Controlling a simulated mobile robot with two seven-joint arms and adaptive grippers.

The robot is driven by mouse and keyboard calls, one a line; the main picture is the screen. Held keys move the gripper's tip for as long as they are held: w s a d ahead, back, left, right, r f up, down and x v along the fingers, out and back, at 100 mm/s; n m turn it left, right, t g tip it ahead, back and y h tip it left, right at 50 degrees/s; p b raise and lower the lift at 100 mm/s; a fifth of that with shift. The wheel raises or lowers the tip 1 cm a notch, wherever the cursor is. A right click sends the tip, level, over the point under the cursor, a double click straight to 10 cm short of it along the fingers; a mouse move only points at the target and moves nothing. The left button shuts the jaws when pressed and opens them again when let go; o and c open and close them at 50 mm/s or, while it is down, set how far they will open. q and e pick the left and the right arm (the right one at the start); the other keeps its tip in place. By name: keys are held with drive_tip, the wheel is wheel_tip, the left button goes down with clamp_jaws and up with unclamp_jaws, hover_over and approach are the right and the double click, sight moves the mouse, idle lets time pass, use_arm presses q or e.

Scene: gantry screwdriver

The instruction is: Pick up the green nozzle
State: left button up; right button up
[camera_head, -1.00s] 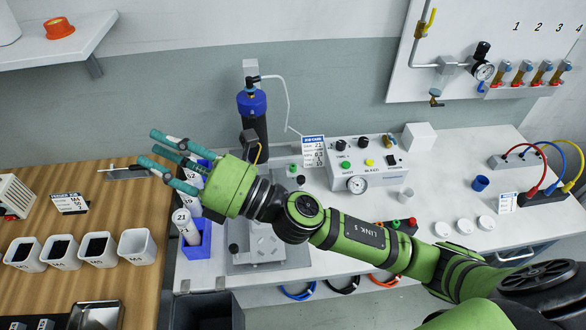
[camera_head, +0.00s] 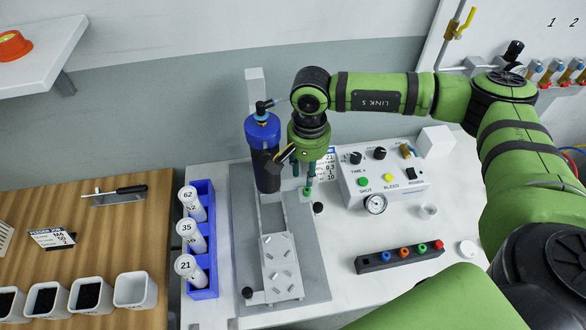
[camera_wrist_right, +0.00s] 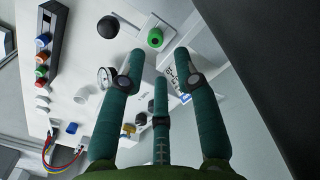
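My right gripper (camera_head: 309,176) points down beside the blue-capped dispenser. In the right wrist view this green piece (camera_wrist_right: 155,38) is a short cylinder with a dark hole, just beyond the fingertips. The three fingers of the right gripper (camera_wrist_right: 158,65) are spread, with nothing between them. Another green piece (camera_head: 422,248) sits in a dark rack (camera_head: 374,266), between an orange and a red one. I cannot tell from shape alone which green piece is the nozzle. My left gripper is out of view.
The blue-capped dispenser (camera_head: 263,135) stands close left of the gripper. A control box (camera_head: 385,182) is close right. A black knob-like piece (camera_head: 318,208) is near the green one. A blue rack (camera_head: 203,276) of numbered tubes stands left.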

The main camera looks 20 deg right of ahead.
sight(307, 189)
drive_tip(key=shift+w+d, duration=0.15)
drive_tip(key=shift+s+f+p, duration=0.7)
drive_tip(key=shift+s+p, duration=0.05)
drive_tip(key=shift+p, duration=0.15)
wheel_tip(307, 189, down, 3)
drive_tip(key=shift+w+r+p, duration=0.15)
drive_tip(key=shift+r+p, duration=0.05)
drive_tip(key=shift+p, duration=0.65)
wheel_tip(307, 189, down, 2)
drive_tip(key=shift+w+f, duration=0.15)
drive_tip(key=shift+f, duration=0.05)
drive_tip(key=c, duration=0.4)
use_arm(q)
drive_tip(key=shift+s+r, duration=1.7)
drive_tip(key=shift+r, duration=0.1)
use_arm(e)
drive_tip(key=shift+r, duration=0.1)
drive_tip(key=shift+c, duration=0.5)
